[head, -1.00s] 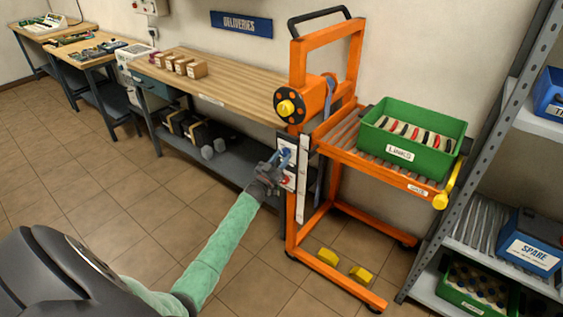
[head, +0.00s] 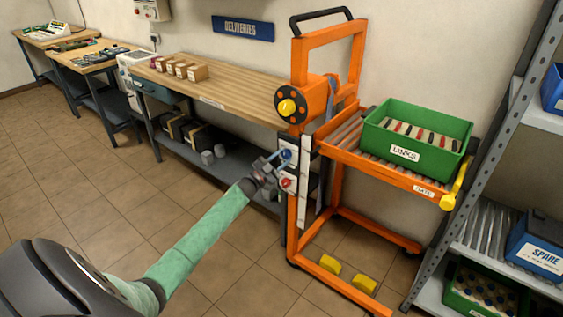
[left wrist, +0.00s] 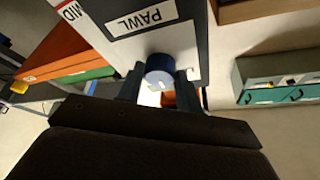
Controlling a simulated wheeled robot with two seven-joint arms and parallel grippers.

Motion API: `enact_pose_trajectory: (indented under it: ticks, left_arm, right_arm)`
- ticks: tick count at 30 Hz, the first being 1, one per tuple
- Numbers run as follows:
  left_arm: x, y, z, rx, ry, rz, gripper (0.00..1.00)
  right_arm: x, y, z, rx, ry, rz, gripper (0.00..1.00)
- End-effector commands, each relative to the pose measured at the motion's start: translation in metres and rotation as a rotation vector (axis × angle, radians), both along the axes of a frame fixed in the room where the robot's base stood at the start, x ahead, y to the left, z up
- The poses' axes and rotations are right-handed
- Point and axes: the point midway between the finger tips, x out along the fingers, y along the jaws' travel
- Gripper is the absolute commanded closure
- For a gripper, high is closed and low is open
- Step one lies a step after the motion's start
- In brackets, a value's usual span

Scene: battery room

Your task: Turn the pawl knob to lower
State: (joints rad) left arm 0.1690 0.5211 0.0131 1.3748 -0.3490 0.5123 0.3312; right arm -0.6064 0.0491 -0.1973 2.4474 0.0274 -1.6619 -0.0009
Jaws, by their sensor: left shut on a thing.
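The pawl knob (left wrist: 160,70) is a blue round knob on a pale panel, below a label reading PAWL (left wrist: 141,19) that appears upside down in the left wrist view. In the head view the blue knob (head: 286,155) is on the front of the orange lift's post, above a red knob (head: 287,183). My left gripper (head: 275,160) reaches the blue knob from the left. In the left wrist view its fingers (left wrist: 160,88) are on either side of the knob, shut on it. Which setting the knob points to is too small to tell. My right gripper is out of view.
The orange lift (head: 299,100) carries a green LINKS crate (head: 405,154) on its roller platform, with a yellow-ended gate lever (head: 447,200) at the right. A wooden bench (head: 230,88) stands behind to the left. A grey shelf rack (head: 440,200) stands at the right.

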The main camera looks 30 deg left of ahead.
Motion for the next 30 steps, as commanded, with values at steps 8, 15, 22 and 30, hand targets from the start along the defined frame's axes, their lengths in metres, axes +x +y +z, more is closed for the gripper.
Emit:
enact_pose_trajectory:
  ticks: [8, 15, 22, 30]
  left_arm:
    - [0.0, 0.003, -0.001, 0.212, -0.015, -0.001, 0.87]
    - [0.0, 0.003, 0.002, 0.436, -0.034, -0.002, 0.87]
    - [0.0, 0.004, 0.004, 0.611, -0.047, -0.001, 0.87]
    - [0.0, 0.004, 0.005, 0.745, -0.058, -0.001, 0.87]
  right_arm:
    - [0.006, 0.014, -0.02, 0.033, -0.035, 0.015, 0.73]
    - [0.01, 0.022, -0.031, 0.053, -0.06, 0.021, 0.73]
    - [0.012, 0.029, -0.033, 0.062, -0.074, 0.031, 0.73]
    - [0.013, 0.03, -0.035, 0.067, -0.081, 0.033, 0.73]
